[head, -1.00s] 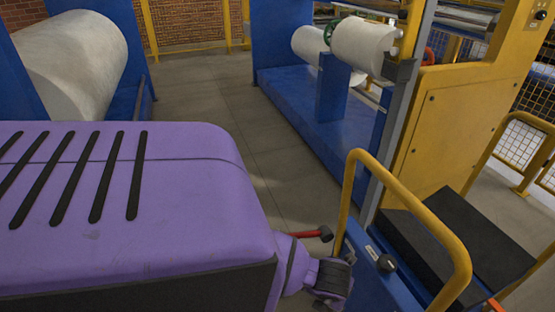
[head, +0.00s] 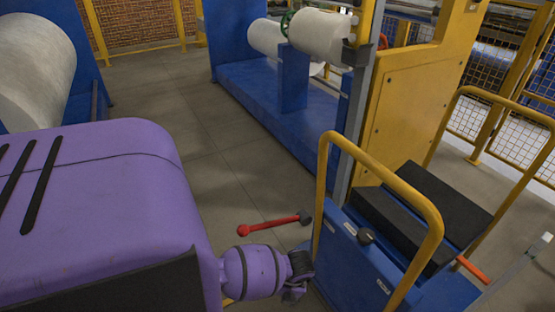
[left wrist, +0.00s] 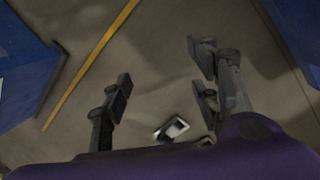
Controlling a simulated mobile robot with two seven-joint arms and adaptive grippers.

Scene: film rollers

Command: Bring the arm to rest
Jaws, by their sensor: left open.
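My left gripper (left wrist: 162,88) is open in the left wrist view, its two dark fingers spread wide. Nothing is between the fingertips but grey floor (left wrist: 155,60). A small white and dark object (left wrist: 172,129) shows lower down between the finger bases; I cannot tell what it is. In the head view a purple arm link of mine, with a dark end, reaches out from behind my large purple body part at left. I cannot make out gripper fingers there. My right gripper is in neither current view.
A yellow rail (head: 322,185) and a blue cabinet (head: 350,255) with black panels stand close right of my arm. A red bar with a black end (head: 272,226) shows just beyond it. White rollers (head: 322,36) stand on a blue frame behind. Open floor (head: 170,130) lies between machines.

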